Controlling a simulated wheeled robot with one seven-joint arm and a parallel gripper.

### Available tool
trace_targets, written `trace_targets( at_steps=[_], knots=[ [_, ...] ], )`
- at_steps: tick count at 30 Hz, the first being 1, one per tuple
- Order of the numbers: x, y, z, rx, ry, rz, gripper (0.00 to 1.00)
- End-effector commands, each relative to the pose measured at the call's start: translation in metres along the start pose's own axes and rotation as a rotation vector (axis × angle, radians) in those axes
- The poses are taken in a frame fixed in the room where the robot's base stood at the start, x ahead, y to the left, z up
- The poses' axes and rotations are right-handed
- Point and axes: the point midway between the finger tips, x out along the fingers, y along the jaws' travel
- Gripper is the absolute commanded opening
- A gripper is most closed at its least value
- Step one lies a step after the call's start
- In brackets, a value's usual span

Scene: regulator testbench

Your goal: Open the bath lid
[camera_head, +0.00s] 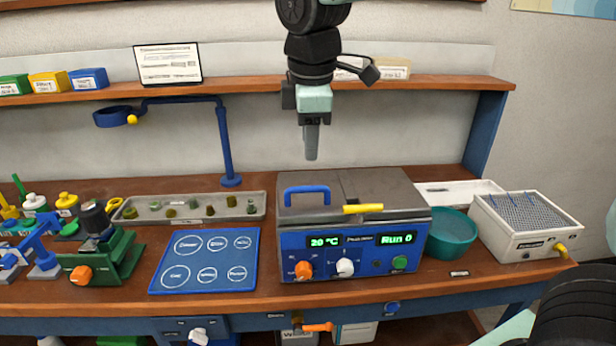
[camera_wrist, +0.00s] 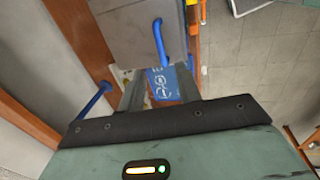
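The bath (camera_head: 352,240) is a box with a blue front panel, green displays reading "20 °C" and "Run 0", and several knobs. Its grey lid (camera_head: 325,208) lies flat and closed on top, with a blue arched handle (camera_head: 307,189) at the left and a yellow bar (camera_head: 370,209) along the front edge. My gripper (camera_head: 311,157) points down above the back of the bath, apart from the lid. In the wrist view my gripper (camera_wrist: 160,88) has its two fingers spread with nothing held. The handle (camera_wrist: 160,42) and lid (camera_wrist: 138,35) show beyond the fingertips there.
A teal bowl (camera_head: 449,236) and a white box with a mesh top (camera_head: 527,222) stand right of the bath. A blue mat with circles (camera_head: 205,261) and a grey tray (camera_head: 188,208) lie left. A blue stand (camera_head: 226,150) rises behind. A shelf (camera_head: 430,84) runs along the wall.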

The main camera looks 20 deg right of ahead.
Motion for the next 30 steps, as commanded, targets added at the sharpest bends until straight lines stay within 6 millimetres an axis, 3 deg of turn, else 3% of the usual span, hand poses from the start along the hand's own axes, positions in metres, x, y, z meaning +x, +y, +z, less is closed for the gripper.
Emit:
trace_targets(
  at_steps=[6, 12, 18, 27, 30],
  knots=[
    [0.047, -0.001, 0.000, -0.001, -0.003, -0.004, 0.34],
    [0.079, -0.001, 0.000, 0.000, -0.002, -0.003, 0.34],
    [0.095, -0.001, 0.000, 0.000, 0.000, -0.001, 0.34],
    [0.097, -0.001, 0.000, 0.000, 0.000, 0.000, 0.34],
    [0.097, -0.001, 0.000, 0.000, 0.000, 0.000, 0.09]
  ],
)
